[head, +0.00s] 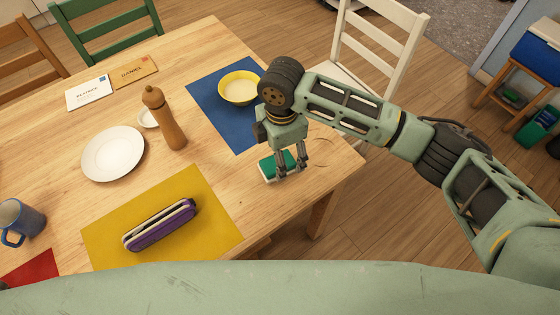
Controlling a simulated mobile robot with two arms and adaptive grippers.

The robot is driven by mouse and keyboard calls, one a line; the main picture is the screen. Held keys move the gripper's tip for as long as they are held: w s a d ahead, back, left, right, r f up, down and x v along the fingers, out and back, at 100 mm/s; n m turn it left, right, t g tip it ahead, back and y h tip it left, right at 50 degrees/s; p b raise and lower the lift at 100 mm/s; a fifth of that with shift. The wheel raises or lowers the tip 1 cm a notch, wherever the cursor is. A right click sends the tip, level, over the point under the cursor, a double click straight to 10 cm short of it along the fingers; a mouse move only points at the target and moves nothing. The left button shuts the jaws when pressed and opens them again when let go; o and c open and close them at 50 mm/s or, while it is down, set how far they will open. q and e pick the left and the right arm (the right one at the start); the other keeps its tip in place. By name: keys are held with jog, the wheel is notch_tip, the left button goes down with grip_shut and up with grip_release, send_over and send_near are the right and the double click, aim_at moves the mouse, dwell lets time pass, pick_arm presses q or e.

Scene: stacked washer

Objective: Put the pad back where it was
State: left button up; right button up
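The pad (267,171) is a small block with a green top and white lower edge. My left gripper is out of view.
A blue mat (215,97) holds a yellow bowl (239,89). A yellow mat (205,225) holds a purple case (160,228). Bare wood lies between the mats.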

jog(key=shift+s+d+r, duration=0.1)
jog(key=shift+s+r, duration=0.05)
jog(key=shift+r, duration=1.7)
